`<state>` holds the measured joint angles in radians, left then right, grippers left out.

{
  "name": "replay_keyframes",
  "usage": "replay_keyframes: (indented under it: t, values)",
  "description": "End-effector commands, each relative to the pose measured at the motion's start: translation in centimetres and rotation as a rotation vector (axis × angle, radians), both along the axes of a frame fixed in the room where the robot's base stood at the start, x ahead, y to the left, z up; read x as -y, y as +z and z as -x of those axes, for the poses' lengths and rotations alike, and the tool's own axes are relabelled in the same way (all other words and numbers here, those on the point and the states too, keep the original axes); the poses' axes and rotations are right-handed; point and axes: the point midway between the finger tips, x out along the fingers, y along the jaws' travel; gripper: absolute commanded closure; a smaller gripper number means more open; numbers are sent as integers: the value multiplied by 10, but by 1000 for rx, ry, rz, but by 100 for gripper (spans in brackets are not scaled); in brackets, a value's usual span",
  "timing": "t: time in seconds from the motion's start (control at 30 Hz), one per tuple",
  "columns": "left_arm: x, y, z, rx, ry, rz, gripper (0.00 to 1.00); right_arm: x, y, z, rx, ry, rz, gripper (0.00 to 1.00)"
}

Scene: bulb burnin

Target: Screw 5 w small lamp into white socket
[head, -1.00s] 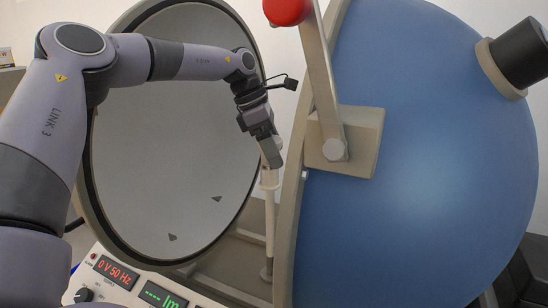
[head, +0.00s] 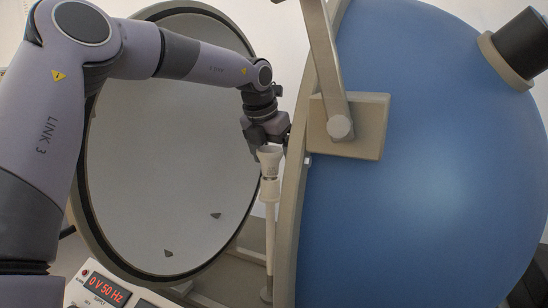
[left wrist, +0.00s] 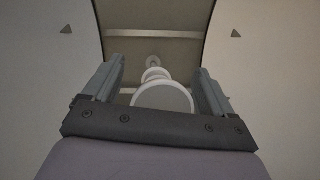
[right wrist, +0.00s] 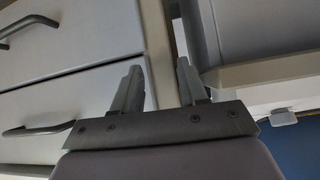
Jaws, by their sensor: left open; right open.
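The white lamp (head: 270,158) stands upright on the white socket (head: 269,189), which tops a thin white post in front of the open sphere. I cannot tell how far its thread is in. My left gripper (head: 268,146) is open just above and behind the lamp, at its wide top end. In the left wrist view the lamp's round top (left wrist: 163,97) lies between the spread fingers (left wrist: 159,68), apart from both; the socket is mostly hidden below it. My right gripper (right wrist: 158,66) is open and empty, away from the lamp, in the right wrist view.
The pale inside of the left half-sphere (head: 165,130) is behind my left arm. The blue half-sphere (head: 430,150) with its beige rim (head: 294,210) stands close on the right of the post. Grey drawers (right wrist: 70,100) are near my right gripper.

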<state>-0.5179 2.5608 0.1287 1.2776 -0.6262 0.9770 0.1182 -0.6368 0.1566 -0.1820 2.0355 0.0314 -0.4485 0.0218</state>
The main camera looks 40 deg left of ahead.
Motion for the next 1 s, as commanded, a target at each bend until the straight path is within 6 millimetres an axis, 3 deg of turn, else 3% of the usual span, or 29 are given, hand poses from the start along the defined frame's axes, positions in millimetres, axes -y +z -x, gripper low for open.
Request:
replay_keyframes:
  t: [0.23, 0.67, 0.8, 1.0]
  values:
    - [-1, 0, -2, -1, 125, 1, 15, 1, 3, 0, 5, 0, 4, 57]
    - [-2, 0, -2, -1, 129, 2, 15, 1, -1, 2, -5, -10, -1, 57]
    - [-2, 0, -2, -1, 129, 0, 60, 0, 0, 2, -4, -11, -3, 57]
    - [-3, 1, -1, -2, 110, 1, 64, 0, 2, 2, -5, -11, -3, 57]
